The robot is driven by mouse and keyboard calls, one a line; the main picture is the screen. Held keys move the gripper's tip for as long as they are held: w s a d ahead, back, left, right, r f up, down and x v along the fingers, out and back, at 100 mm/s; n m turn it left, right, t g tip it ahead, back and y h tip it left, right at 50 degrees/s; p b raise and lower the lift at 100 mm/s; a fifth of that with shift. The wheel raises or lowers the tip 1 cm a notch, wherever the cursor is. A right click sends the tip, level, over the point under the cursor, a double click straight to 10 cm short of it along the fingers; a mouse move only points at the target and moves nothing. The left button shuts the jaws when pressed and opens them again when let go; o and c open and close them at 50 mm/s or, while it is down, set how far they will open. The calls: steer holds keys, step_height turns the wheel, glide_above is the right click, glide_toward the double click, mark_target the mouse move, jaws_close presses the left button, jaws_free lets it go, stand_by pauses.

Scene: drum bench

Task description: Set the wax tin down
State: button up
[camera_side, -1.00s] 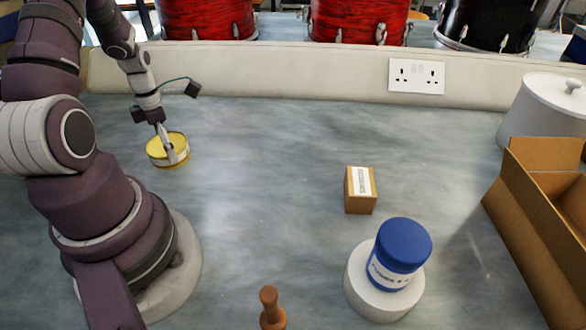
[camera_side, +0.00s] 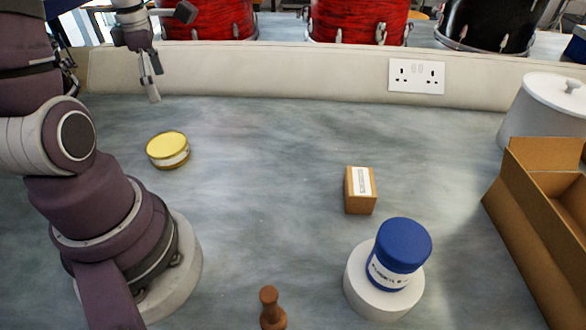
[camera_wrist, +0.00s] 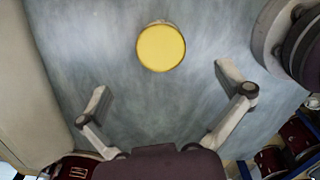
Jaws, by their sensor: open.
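The wax tin (camera_side: 168,150) is a short round tin with a yellow lid and a pale label band. It stands upright on the bench at the left, with nothing touching it. My gripper (camera_side: 152,92) is above and a little behind it, clear of the tin. In the wrist view the tin (camera_wrist: 161,47) shows as a yellow disc beyond the fingertips. My gripper (camera_wrist: 162,82) has its two fingers spread wide there, with nothing between them.
A small labelled box (camera_side: 360,191) stands mid-bench. A blue-lidded jar (camera_side: 400,250) sits on a white round stand (camera_side: 370,299). A wooden peg-shaped piece (camera_side: 270,308) is at the front. An open cardboard box (camera_side: 530,215) and white lidded pot (camera_side: 548,110) are at the right.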

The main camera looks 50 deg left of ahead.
steer(key=d+r+m+t, duration=0.2)
steer(key=d+m, duration=0.8)
steer(key=m, duration=0.5)
steer(key=w+d+r+m+t, duration=0.1)
steer(key=d+r+m+t, duration=0.2)
steer(key=d+m, duration=0.7)
steer(key=r+m, duration=0.1)
steer(key=m, duration=0.5)
steer(key=shift+w+r, duration=0.25)
